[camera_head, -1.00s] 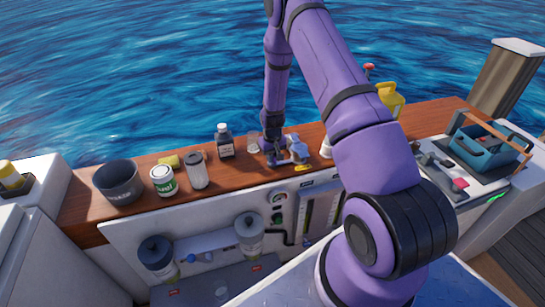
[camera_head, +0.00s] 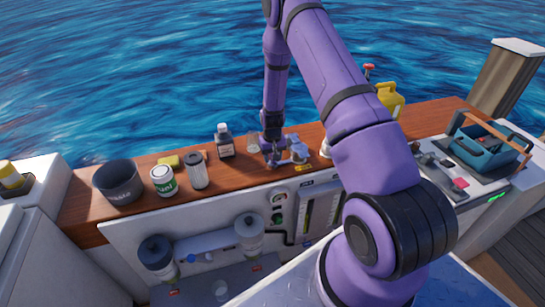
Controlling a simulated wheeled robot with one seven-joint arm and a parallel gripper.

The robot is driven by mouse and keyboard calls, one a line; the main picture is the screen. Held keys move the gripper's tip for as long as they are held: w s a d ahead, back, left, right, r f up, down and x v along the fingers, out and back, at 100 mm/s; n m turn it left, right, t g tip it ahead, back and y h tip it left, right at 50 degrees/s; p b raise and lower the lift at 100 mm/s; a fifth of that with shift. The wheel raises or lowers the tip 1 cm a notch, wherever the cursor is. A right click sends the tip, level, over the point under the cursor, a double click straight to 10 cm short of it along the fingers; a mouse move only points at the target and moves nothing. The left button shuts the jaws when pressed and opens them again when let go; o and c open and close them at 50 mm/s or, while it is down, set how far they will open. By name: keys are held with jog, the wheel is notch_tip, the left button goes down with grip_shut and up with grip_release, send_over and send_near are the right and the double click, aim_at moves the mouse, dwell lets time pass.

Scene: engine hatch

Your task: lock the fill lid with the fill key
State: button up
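My gripper (camera_head: 273,157) is low over the wooden ledge, near its middle, pointing down beside a clear glass or jar (camera_head: 253,141). A small grey-blue object (camera_head: 298,150) is just right of the fingers; I cannot tell if it is the fill key, the fill lid or a fitting. The fingers are too small and partly covered to show whether they are open or hold something. No fill key or fill lid can be made out for certain.
A yellow jug (camera_head: 391,98) and a blue toolbox (camera_head: 484,151) are right.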

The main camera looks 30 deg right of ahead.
notch_tip(320, 180, up, 11)
dwell(0.8)
jog(key=shift+f, duration=0.1)
jog(key=s+a+r+n+t, duration=0.1)
jog(key=s+a+r, duration=0.2)
jog(key=r, duration=0.7)
jog(key=s+a+r+t, duration=0.1)
jog(key=s+a+r, duration=0.25)
jog(key=r, duration=0.65)
jog(key=s+a+r+n+t, duration=0.1)
jog(key=s+a+r, duration=0.25)
jog(key=r, duration=0.55)
jog(key=s+a+r, duration=0.1)
jog(key=s+r, duration=0.2)
jog(key=s, duration=0.5)
jog(key=s+a+r+n+t, duration=0.1)
jog(key=s+r, duration=0.3)
jog(key=s, duration=0.4)
jog(key=s+a+r+t, duration=0.1)
jog(key=s+a+r, duration=0.2)
jog(key=s, duration=0.5)
jog(key=shift+a+r, duration=0.15)
jog(key=shift+r, duration=0.45)
